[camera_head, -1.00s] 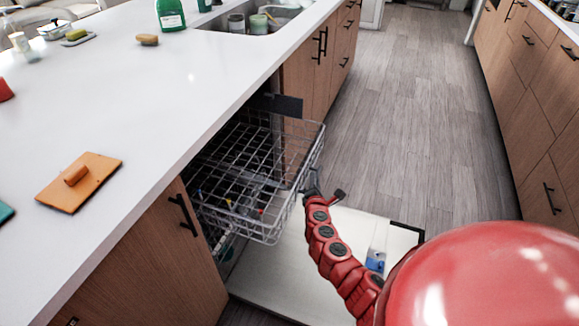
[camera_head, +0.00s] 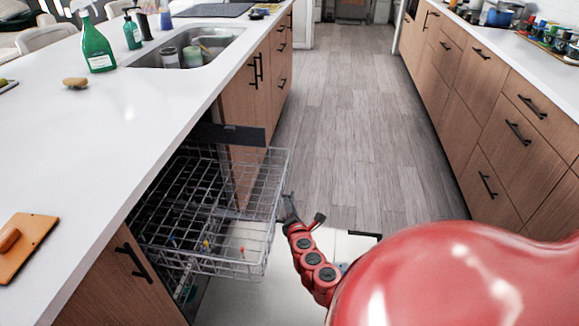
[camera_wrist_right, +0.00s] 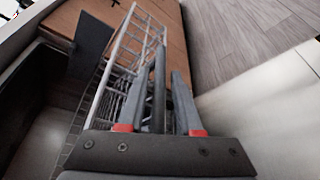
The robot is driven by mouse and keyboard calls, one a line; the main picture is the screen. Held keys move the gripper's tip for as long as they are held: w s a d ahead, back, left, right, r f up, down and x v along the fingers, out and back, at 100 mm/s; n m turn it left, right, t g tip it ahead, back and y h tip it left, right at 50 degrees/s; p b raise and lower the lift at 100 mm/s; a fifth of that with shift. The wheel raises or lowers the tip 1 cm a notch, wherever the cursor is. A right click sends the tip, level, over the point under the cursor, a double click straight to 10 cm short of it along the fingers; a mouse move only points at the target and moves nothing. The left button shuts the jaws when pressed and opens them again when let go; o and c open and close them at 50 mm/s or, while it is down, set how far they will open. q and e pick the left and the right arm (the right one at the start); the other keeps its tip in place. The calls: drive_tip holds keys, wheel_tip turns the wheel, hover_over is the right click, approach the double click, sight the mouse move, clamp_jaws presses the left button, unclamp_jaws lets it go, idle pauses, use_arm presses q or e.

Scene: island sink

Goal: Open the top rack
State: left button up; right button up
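The top rack (camera_head: 240,262) is a grey wire basket. It stands far out of the dishwasher under the counter, above the lowered white door (camera_head: 250,302). A few small coloured pieces show in its wires. My right gripper (camera_head: 288,205) is at the rack's outer front edge. In the right wrist view, its two dark fingers (camera_wrist_right: 158,98) are apart, with a dark bar between them and a gap showing on each side. The rack's wires (camera_wrist_right: 128,50) run just beyond the fingers. I cannot tell whether they touch the rack. My left gripper is not in view.
The white counter (camera_head: 150,105) runs along the left, with a green spray bottle (camera_head: 95,45), a sink (camera_head: 190,48) and an orange board (camera_head: 25,245). Wooden drawers (camera_head: 485,95) line the right. The grey floor (camera_head: 345,110) between is clear.

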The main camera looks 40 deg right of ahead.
drive_tip(key=shift+o, duration=0.7)
drive_tip(key=shift+s+a, duration=0.1)
drive_tip(key=shift+a, duration=0.05)
drive_tip(key=p+v, duration=0.2)
drive_tip(key=v, duration=1.5)
